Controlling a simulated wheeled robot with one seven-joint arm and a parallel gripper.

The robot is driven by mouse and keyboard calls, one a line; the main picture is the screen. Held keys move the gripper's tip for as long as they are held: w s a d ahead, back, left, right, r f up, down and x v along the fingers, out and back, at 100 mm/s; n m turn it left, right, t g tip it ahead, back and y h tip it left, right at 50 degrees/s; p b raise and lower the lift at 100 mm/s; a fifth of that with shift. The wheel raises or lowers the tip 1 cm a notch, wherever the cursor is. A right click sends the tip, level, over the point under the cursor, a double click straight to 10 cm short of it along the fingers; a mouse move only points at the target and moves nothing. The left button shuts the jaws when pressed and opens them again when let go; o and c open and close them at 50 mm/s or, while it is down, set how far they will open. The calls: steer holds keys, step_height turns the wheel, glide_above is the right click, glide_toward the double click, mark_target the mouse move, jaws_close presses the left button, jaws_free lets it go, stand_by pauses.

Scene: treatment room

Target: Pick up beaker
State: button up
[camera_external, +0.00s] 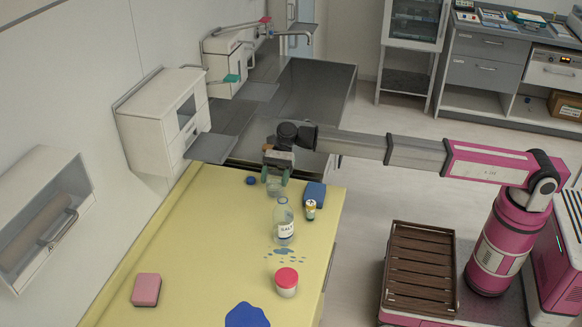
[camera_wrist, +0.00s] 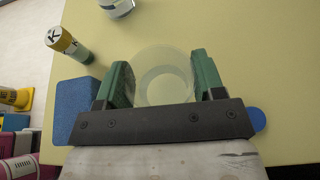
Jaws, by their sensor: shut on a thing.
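The beaker (camera_wrist: 164,77) is a clear, see-through round vessel between the two green fingers of my gripper (camera_wrist: 163,82) in the wrist view. My gripper is shut on it. In the external view my gripper (camera_external: 277,178) is over the far end of the yellow table (camera_external: 190,250), and the beaker (camera_external: 274,189) shows faintly below the fingers. I cannot tell whether its base touches the table.
A blue block (camera_external: 315,194) and a small battery-like cylinder (camera_external: 310,209) are close on the right. A salt bottle (camera_external: 284,222) stands nearer the camera, with a red-lidded jar (camera_external: 286,282) beyond some spots. A pink sponge (camera_external: 146,290) lies front left. The table's left middle is clear.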

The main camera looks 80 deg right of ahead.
steer(key=shift+r, duration=1.5)
steer(key=shift+s+a+r, duration=0.1)
steer(key=shift+s+r, duration=0.05)
steer(key=shift+r, duration=0.2)
steer(key=s+a+r, duration=0.6)
steer(key=s+a, duration=0.1)
steer(key=s, duration=0.1)
steer(key=shift+s+r, duration=0.3)
steer(key=shift+s, duration=0.05)
